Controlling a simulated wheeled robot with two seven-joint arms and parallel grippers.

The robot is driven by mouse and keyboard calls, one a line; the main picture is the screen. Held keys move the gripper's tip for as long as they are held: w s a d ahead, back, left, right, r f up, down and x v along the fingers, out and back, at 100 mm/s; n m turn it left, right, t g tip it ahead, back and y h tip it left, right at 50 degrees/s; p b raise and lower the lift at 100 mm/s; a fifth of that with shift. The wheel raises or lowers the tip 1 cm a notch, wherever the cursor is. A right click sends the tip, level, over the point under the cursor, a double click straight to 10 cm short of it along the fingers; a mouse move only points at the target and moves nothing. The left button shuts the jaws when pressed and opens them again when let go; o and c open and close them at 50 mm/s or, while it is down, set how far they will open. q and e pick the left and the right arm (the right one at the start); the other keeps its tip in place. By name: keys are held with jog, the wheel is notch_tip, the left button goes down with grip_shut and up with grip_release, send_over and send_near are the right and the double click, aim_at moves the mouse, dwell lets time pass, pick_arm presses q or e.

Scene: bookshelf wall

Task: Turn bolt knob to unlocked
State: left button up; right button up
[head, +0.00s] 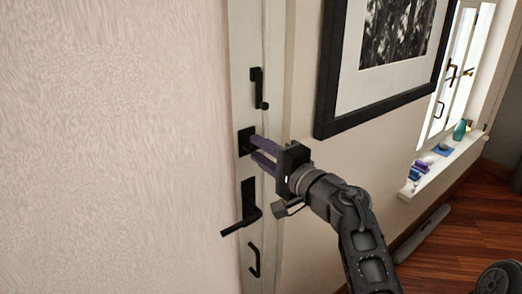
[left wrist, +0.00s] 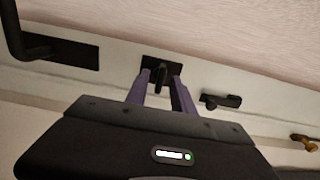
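The bolt knob is on a black square plate (head: 244,136) on the white door edge, above the lever handle. In the left wrist view the dark knob (left wrist: 162,77) stands upright on its plate, between the two purple fingers. My left gripper (head: 256,148) is at the plate with its fingers apart, one on each side of the knob. I cannot tell whether either finger touches it. In the head view the fingers and the angle hide most of the knob. My right gripper is not in view.
Below the plate is a black lever handle (head: 248,212), with a pull handle (head: 254,260) lower down. A black latch (head: 258,88) is above. A framed picture (head: 385,60) hangs right of the door. A windowsill (head: 440,168) with small items is farther right.

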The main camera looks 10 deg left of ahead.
pick_arm(q)
grip_shut()
dwell(0.5)
jog(key=n+b, duration=1.8)
jog(key=b, duration=0.1)
jog(key=shift+f+b, duration=0.1)
jog(key=shift+b, duration=0.25)
dwell(0.3)
jog(key=shift+o, duration=0.4)
grip_release()
